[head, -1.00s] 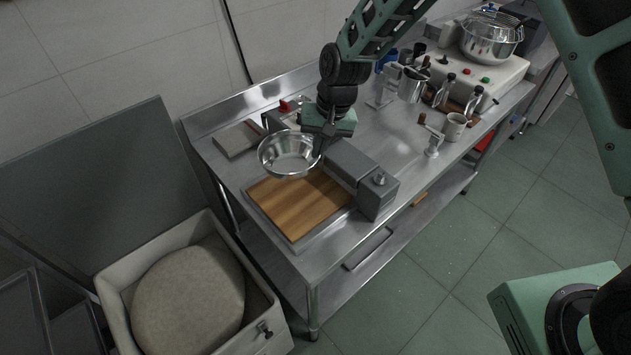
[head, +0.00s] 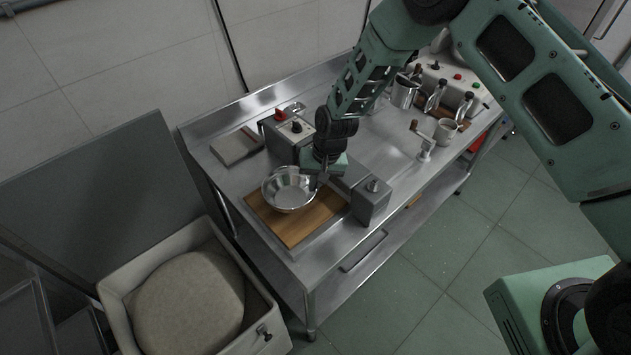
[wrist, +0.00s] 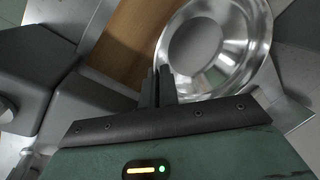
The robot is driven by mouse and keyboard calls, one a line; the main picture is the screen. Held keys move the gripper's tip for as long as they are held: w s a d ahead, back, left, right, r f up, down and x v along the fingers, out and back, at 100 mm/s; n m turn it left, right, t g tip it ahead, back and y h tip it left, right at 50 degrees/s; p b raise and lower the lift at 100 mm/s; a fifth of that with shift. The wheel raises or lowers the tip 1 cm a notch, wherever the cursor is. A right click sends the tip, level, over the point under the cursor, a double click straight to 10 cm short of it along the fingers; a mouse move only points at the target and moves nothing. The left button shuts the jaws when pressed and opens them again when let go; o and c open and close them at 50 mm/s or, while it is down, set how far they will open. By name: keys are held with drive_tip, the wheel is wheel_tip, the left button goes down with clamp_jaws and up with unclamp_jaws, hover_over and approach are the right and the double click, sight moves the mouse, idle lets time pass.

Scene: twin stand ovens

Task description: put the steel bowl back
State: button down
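The steel bowl (head: 289,192) is upright over the wooden board (head: 312,222) of the scale-like stand on the steel bench. In the head view I cannot tell whether its base touches the board. My gripper (head: 322,177) is at the bowl's right rim, pointing down, shut on that rim. In the wrist view the fingers (wrist: 158,86) are close together at the rim of the bowl (wrist: 225,75), and the board (wrist: 135,40) shows beside it.
A grey box-shaped unit (head: 372,200) stands right of the board. A machine with a red knob (head: 281,114) is behind the bowl. A flat grey slab (head: 236,146) lies at the back left. A cup (head: 445,131) and hand grinder (head: 424,142) stand right. A dough tub (head: 190,305) is front left.

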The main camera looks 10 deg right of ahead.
drive_tip(key=shift+f, duration=0.25)
drive_tip(key=c, duration=1.7)
unclamp_jaws()
drive_tip(key=shift+r, duration=0.1)
drive_tip(key=shift+r, duration=0.1)
drive_tip(key=b+v, duration=0.4)
drive_tip(key=v, duration=0.8)
drive_tip(key=s+a+r+n, duration=0.2)
drive_tip(key=s+r+n, duration=0.2)
drive_tip(key=s+r, duration=0.9)
drive_tip(key=s+d+n, duration=0.1)
drive_tip(key=s+d, duration=0.1)
drive_tip(key=s, duration=0.4)
drive_tip(key=s+d+r+n+h, duration=0.1)
drive_tip(key=s+d, duration=0.1)
drive_tip(key=s, duration=0.3)
drive_tip(key=s+d+n+h, duration=0.1)
drive_tip(key=s+n, duration=0.1)
drive_tip(key=s, duration=0.4)
drive_tip(key=shift+s+d+r, duration=0.35)
drive_tip(key=shift+d, duration=0.05)
